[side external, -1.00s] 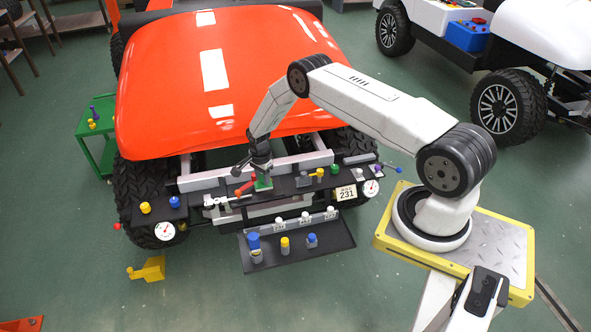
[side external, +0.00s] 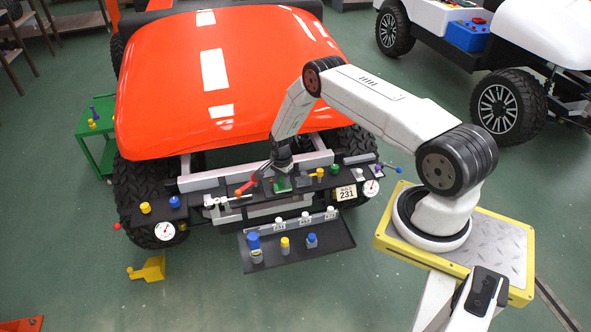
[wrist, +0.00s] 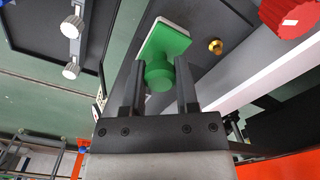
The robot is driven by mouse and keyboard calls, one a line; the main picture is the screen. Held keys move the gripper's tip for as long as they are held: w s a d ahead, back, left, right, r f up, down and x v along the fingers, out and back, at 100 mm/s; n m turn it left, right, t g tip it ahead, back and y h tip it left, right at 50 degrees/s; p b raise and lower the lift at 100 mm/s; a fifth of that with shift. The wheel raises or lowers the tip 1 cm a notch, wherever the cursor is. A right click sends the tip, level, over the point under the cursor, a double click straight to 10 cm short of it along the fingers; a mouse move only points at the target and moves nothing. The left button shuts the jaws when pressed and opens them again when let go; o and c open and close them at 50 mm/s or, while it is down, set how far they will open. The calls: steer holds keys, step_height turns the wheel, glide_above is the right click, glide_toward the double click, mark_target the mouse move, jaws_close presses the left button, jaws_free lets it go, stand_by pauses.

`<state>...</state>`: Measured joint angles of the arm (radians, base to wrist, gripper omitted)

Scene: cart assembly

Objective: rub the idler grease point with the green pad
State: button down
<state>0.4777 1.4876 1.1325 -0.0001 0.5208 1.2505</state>
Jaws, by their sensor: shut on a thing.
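My gripper (wrist: 159,80) is shut on the round knob of the green pad (wrist: 167,42). The pad has a green top and a pale underside edge. In the side view my gripper (side external: 281,165) points down over the dark front panel, with the green pad (side external: 282,185) below it. A small brass fitting (wrist: 215,46) shows just right of the pad in the wrist view, apart from it. I cannot tell whether this fitting is the idler grease point. The pad's underside is hidden, and I cannot tell whether it touches the panel.
A red-handled part (side external: 245,187) lies left of the pad. A lower black tray (side external: 330,240) holds blue- and yellow-topped containers. The orange hood (side external: 215,85) rises behind.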

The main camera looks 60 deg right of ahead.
steer(key=shift+w+a, duration=2.2)
steer(key=shift+a, duration=0.05)
steer(key=shift+w+a+r, duration=0.1)
steer(key=shift+w+a, duration=0.1)
steer(key=shift+w, duration=0.05)
step_height(320, 180, up, 8)
steer(key=shift+s+d, duration=0.1)
steer(key=shift+s, duration=0.05)
